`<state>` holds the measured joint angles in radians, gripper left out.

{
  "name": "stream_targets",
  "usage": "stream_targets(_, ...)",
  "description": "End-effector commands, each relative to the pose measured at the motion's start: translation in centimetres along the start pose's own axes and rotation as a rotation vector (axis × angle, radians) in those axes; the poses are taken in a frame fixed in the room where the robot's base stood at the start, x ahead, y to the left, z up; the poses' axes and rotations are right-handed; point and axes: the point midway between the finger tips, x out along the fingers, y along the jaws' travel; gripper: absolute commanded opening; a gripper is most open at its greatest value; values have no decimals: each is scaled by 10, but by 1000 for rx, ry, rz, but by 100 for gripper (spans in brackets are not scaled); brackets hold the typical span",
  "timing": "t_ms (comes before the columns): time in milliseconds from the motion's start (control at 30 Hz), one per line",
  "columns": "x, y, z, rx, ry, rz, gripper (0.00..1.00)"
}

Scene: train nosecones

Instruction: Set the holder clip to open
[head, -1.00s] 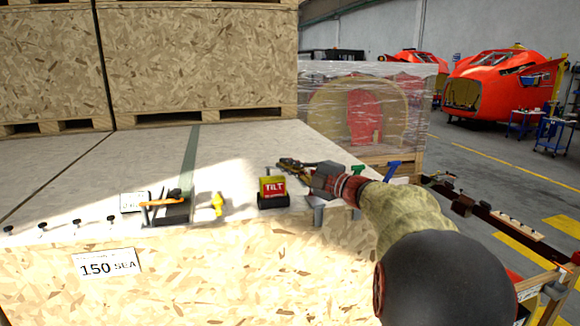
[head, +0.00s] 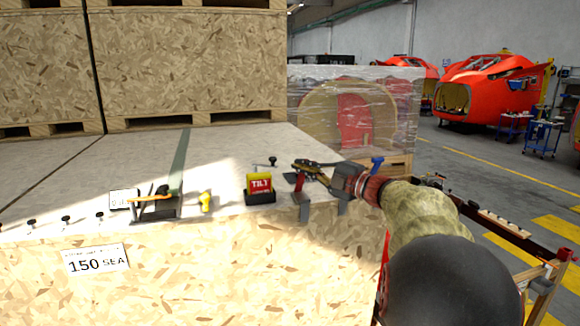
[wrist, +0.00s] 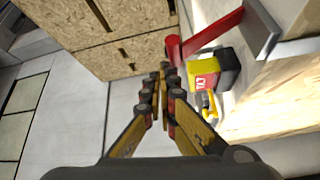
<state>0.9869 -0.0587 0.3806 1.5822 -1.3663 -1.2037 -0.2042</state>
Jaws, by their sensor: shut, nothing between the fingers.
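A clip with a red lever (head: 299,181) on a grey bracket (head: 304,206) stands at the crate's front right edge; it looks like the holder clip, but I cannot be sure. Its red lever also shows in the wrist view (wrist: 208,36), running up and right to the grey bracket (wrist: 262,30). My gripper (head: 302,165) is shut and empty above and behind the clip. In the wrist view the fingertips (wrist: 163,75) are together, just below the lever's rounded end. I cannot tell whether they touch it.
A red and yellow TILT box (head: 260,187) stands left of the clip. Further left are a yellow piece (head: 206,201) and a black holder with an orange-handled tool (head: 153,208). A blue lever (head: 377,163) rises right of my gripper. The pale crate top (head: 235,150) behind is mostly clear.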

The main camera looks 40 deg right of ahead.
Motion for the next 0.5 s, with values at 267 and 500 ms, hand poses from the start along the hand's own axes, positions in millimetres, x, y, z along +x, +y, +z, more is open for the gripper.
stream_targets(267,62,20,-101,-24,169,-13,0)
stream_targets(500,123,15,-256,-88,321,-91,0)
